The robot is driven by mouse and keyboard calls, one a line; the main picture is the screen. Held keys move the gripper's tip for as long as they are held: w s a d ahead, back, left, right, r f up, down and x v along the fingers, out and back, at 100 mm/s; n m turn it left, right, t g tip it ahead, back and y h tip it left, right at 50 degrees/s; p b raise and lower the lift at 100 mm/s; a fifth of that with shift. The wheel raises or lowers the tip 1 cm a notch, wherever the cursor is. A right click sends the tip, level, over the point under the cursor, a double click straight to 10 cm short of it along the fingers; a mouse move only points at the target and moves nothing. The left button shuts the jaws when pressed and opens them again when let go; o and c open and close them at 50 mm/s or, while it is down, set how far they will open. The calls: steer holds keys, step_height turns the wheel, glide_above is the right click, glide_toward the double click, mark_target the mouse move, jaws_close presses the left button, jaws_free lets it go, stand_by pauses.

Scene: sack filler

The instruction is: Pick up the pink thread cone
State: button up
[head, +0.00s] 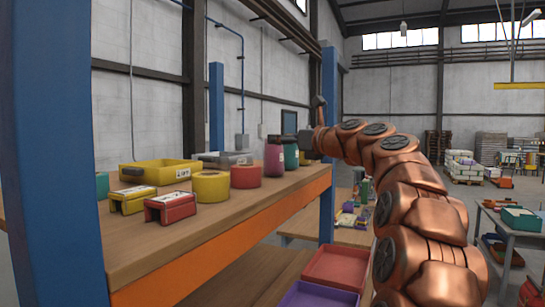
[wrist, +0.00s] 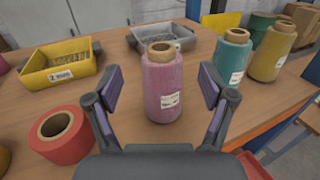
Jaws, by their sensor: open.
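The pink thread cone (wrist: 162,88) stands upright on the wooden shelf in the wrist view, with a white label on its front. In the head view the pink cone (head: 273,155) stands near the far end of the shelf, beside the teal cone (head: 290,152). My gripper (wrist: 160,90) is open, with one finger to the left of the pink cone and one to the right. I see gaps between the fingers and the cone. In the head view my arm reaches in from the right, and the fingers are hard to make out there.
A teal cone (wrist: 232,58) and an olive-yellow cone (wrist: 272,50) stand to the right. A red tape roll (wrist: 60,134) lies at left. A yellow bin (wrist: 60,66) and a grey bin (wrist: 180,40) stand behind. The shelf's orange front edge (head: 220,243) runs along the right.

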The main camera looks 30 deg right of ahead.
steer(key=w, duration=0.1)
steer(key=w+p, duration=0.1)
steer(key=w, duration=0.3)
steer(key=shift+a+f+p, duration=0.1)
steer(key=shift+a+p, duration=0.15)
steer(key=shift+p, duration=0.1)
steer(key=shift+c, duration=0.4)
jaws_close()
